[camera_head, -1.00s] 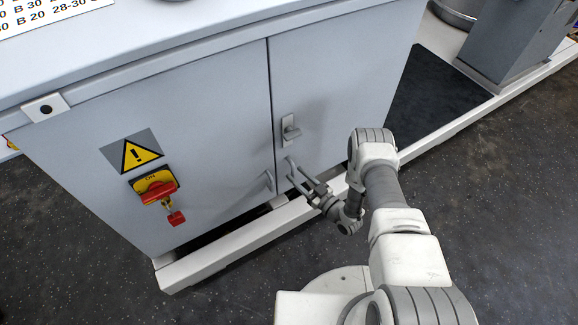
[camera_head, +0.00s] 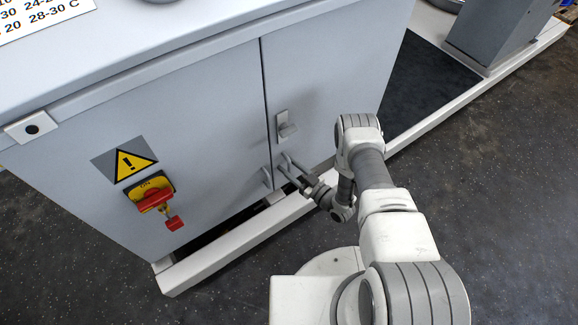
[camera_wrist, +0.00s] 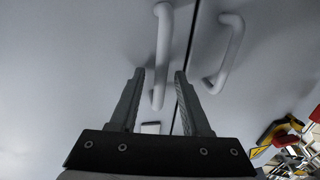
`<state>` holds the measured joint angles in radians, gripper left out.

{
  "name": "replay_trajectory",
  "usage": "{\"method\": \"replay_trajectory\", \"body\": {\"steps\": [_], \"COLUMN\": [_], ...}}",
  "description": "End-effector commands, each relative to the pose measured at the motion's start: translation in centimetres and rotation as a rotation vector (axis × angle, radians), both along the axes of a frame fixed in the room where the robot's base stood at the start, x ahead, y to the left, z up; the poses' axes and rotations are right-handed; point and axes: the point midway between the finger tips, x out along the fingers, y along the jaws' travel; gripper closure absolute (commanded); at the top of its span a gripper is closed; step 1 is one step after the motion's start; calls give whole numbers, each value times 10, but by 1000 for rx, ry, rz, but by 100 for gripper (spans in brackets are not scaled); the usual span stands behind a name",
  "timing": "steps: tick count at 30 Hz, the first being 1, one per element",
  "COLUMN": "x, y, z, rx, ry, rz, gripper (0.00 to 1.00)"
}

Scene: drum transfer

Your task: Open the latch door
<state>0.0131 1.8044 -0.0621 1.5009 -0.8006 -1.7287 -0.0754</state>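The grey cabinet has a left door (camera_head: 190,120) and a right door (camera_head: 330,75), and both look shut. A latch (camera_head: 286,125) sits on the right door near the seam. My gripper (camera_head: 284,166) is below the latch, close to the right door. In the wrist view my gripper (camera_wrist: 160,72) is open, and the right door's bar handle (camera_wrist: 162,50) runs down between its fingers. Whether the fingers touch the handle cannot be told. The left door's handle (camera_wrist: 228,55) is outside the fingers, across the seam; it also shows in the head view (camera_head: 267,178).
A red and yellow rotary switch (camera_head: 154,195) and a warning sign (camera_head: 126,162) are on the left door. A white base rail (camera_head: 230,240) runs along the cabinet foot. A dark mat (camera_head: 425,80) and a grey post (camera_head: 495,35) are at right. Dark floor lies in front.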

Motion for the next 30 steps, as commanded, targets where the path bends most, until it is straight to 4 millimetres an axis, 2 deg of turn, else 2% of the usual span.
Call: {"method": "replay_trajectory", "body": {"steps": [1, 6, 8, 30], "x": [0, 0, 0, 0], "y": [0, 0, 0, 0], "z": [0, 0, 0, 0], "rx": [0, 0, 0, 0], "ry": [0, 0, 0, 0], "rz": [0, 0, 0, 0], "gripper": [62, 92, 100, 100]}}
